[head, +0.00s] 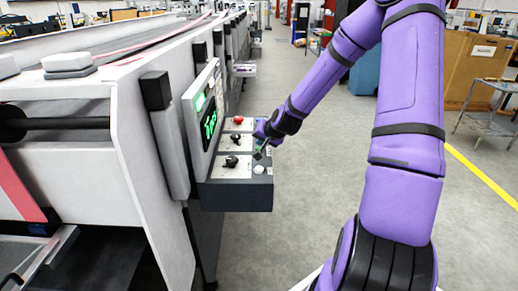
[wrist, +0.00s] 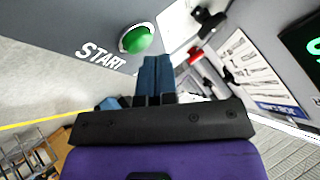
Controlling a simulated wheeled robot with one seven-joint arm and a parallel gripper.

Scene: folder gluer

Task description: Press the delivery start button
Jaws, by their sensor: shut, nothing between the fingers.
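The green button (wrist: 137,39) is a round dome on a dark grey panel face, with the white word START beside it, in the wrist view. My gripper (wrist: 155,62) is shut and empty, its blue fingertips close to the button's lower right in that picture. I cannot tell whether they touch the panel. In the head view my gripper (head: 261,154) is over the right side of the control box (head: 236,196). The green button is not clearly visible there.
The control box also carries a red button (head: 238,119), black knobs (head: 231,161) and a pale round button (head: 259,169). A green-lit display (head: 208,123) stands just left of it on the long white machine (head: 150,150).

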